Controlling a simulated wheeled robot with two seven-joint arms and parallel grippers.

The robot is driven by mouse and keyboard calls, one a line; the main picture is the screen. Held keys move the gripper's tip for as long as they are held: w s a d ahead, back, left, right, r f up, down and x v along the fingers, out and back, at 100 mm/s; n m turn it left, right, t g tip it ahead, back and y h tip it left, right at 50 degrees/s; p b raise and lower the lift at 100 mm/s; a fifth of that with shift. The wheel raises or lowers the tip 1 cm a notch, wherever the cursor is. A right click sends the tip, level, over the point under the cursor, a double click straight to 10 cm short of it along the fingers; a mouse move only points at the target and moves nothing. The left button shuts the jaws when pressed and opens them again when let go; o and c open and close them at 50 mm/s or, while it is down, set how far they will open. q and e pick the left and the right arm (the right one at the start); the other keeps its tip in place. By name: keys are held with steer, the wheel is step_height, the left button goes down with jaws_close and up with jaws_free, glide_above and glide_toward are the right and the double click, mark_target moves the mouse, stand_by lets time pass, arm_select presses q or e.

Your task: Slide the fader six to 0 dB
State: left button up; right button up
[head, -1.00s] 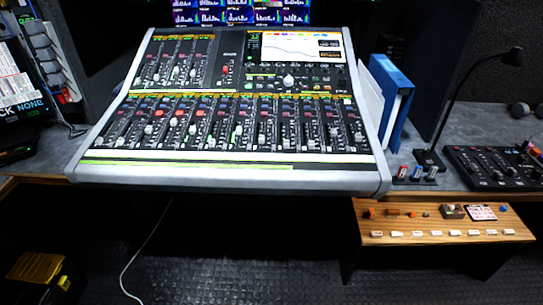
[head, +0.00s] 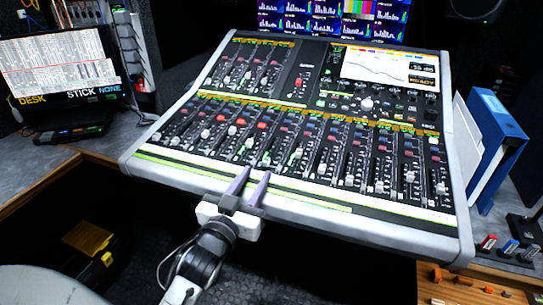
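The mixing console (head: 330,215) fills the middle of the head view, with a long lower row of fader strips. A fader cap with green around it (head: 295,154) appears to be the sixth from the left, though the small labels are unreadable. My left gripper (head: 256,171) reaches in from below over the console's front edge. Its two purple-grey fingers are apart with nothing between them. The fingertips are near the lower ends of the middle strips, left of and slightly below the green-marked cap. I cannot tell whether they touch the panel. My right gripper is not in view.
The console screen (head: 388,68) and an upper fader bank (head: 245,68) lie behind the lower row. Blue and white binders (head: 492,150) stand at the right. A laptop-like display (head: 62,75) is at the left. A yellow-topped box (head: 90,240) sits below.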

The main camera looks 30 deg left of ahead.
mark_target(266, 160)
arm_select(q)
steer(key=x, duration=0.8)
jaws_close()
